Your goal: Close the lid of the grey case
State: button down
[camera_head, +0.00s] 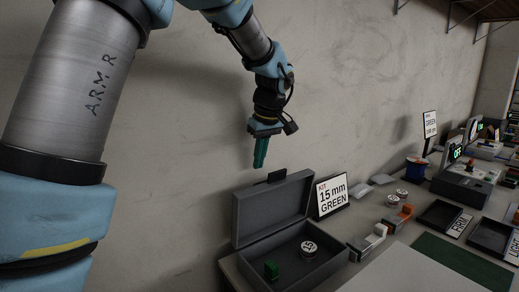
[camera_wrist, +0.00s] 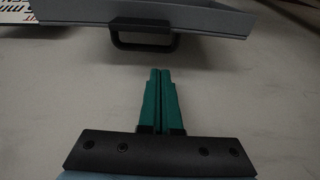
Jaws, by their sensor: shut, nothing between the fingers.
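The grey case (camera_head: 240,255) stands at the near left end of the table with its lid (camera_head: 272,207) raised and leaning back. Inside the case are a green block (camera_head: 271,269) and a round white-topped piece marked 15 (camera_head: 308,248). A dark handle (camera_head: 277,175) sits on the lid's upper edge. My gripper (camera_head: 258,166) is above and slightly left of that handle, pointing down, with its teal fingers shut and empty. In the wrist view the fingers (camera_wrist: 160,72) point toward the lid's handle (camera_wrist: 142,37), with a gap between them.
A sign reading 15 mm GREEN (camera_head: 332,197) stands right behind the case. Small orange and white parts (camera_head: 399,219), dark trays (camera_head: 438,217) and a green mat (camera_head: 455,262) lie to the right. The wall (camera_head: 180,150) rises close behind the case and my gripper.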

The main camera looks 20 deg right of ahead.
aim_at(256, 175)
jog(key=shift+p+x, duration=0.75)
jog(key=shift+x, duration=2.05)
jog(key=shift+s, duration=0.1)
